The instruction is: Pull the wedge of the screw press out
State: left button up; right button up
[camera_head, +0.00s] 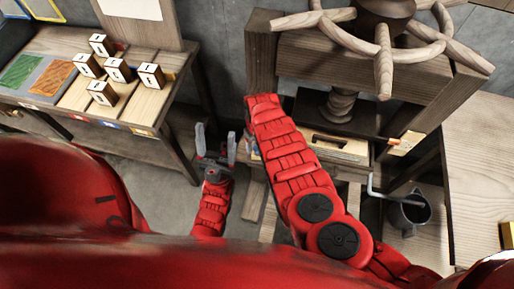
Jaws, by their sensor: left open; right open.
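The wooden screw press stands at the right, with a spoked wheel (384,62) on top and a screw (341,103) below its beam (315,60). Under the screw is a pale wooden piece with a dark handle (329,143). A pale block (408,143) with an orange-tipped rod sits at the press's right side. I cannot tell for sure which piece is the wedge. My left gripper (215,147) is open and empty, left of the press. My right arm (290,155) reaches up in front of the press; its gripper is hidden behind it.
A wooden bench (140,120) at the left holds several pale cubes (118,69) and a tray with green and orange panels (38,75). A dark cup (409,214) and a bent grey rod (385,194) are at the lower right. A pale wooden table (485,150) is at the right edge.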

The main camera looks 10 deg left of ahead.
jog(key=shift+f, duration=0.4)
jog(key=shift+c, duration=0.3)
grip_shut()
dwell(0.9)
